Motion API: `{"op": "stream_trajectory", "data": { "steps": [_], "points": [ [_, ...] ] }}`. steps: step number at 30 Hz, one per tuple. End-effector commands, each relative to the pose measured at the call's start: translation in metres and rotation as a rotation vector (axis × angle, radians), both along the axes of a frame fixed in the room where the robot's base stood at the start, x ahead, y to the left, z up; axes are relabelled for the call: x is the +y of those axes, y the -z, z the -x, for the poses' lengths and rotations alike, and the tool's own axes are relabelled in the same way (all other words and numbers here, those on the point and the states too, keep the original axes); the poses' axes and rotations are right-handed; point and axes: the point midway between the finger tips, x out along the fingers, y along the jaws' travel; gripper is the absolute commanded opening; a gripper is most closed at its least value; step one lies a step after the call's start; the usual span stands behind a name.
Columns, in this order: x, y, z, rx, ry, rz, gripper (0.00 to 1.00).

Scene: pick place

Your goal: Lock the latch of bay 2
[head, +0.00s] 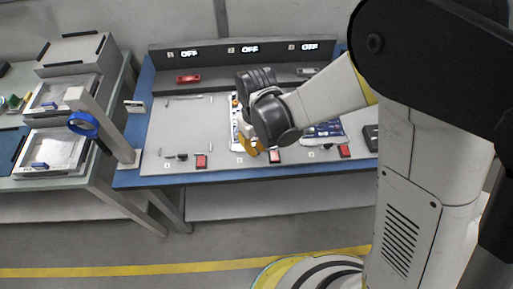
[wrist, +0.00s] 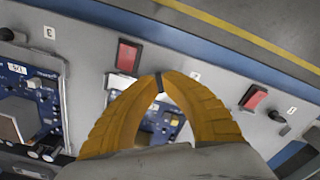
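In the head view my gripper (head: 252,149) is at the front of bay 2, the middle bay. The fingertips cover the spot between the bay 2 label (wrist: 195,75) and the red block (wrist: 128,55), where the neighbouring bays have a black knob. The bay 2 circuit board (head: 236,107) lies behind my gripper.
Bay 1's black knob (wrist: 277,116) and bay 3's black knob (wrist: 6,34) show on either side. The displays (head: 250,48) read OFF. A side table with trays (head: 53,150) stands left. Floor in front of the blue bench edge (head: 220,178) is clear.

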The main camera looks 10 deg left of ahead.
Motion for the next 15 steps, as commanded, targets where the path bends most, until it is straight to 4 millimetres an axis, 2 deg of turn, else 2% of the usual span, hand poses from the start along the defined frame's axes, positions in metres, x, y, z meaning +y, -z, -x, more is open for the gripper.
{"op": "stream_trajectory", "data": {
  "steps": [15],
  "points": [
    [-0.0003,0.0005,0.0004,0.001,0.403,0.001,0.0]
  ]
}}
